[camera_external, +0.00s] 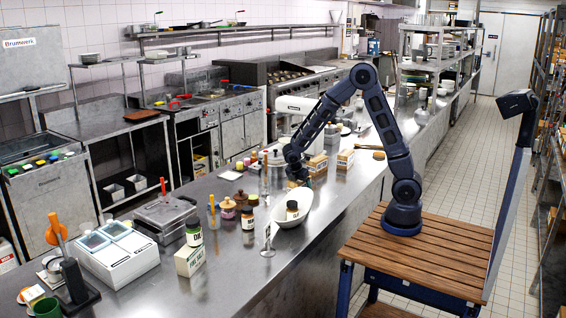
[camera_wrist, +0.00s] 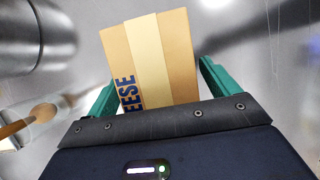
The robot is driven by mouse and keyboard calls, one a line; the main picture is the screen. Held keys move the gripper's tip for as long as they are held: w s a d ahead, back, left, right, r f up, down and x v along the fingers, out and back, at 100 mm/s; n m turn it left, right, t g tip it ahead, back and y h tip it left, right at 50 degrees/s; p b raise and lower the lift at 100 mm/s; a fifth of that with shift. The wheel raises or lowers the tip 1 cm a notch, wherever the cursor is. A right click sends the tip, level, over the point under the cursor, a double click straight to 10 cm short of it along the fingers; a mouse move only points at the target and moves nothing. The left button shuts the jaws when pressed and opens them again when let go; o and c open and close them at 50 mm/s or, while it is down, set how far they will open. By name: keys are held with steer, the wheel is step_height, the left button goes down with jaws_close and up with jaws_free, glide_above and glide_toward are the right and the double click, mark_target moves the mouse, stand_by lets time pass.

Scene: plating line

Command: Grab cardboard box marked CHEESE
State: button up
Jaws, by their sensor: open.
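The cardboard box (camera_wrist: 178,45) has a pale tape strip, and the dark letters "EESE" show on its side; the rest of the word is hidden. In the wrist view it sits between the two green fingers of my gripper (camera_wrist: 157,78). The fingers are spread, with a visible gap at the right. In the external view my gripper (camera_external: 300,176) is low over the steel counter, beside a small cardboard box (camera_external: 318,161). A second box (camera_external: 345,157) stands just right of it. Their lettering is too small to read there.
A white scoop-shaped bowl (camera_external: 294,213) with a jar lies in front of my gripper. Metal canisters (camera_external: 275,165) stand close at the left. Jars and an oil carton (camera_external: 190,261) stand nearer on the counter (camera_external: 225,275). A wooden-handled utensil (camera_wrist: 22,124) lies left in the wrist view.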

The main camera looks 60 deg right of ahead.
steer(key=shift+f, duration=0.1)
steer(key=c, duration=1.3)
steer(key=shift+c, duration=0.8)
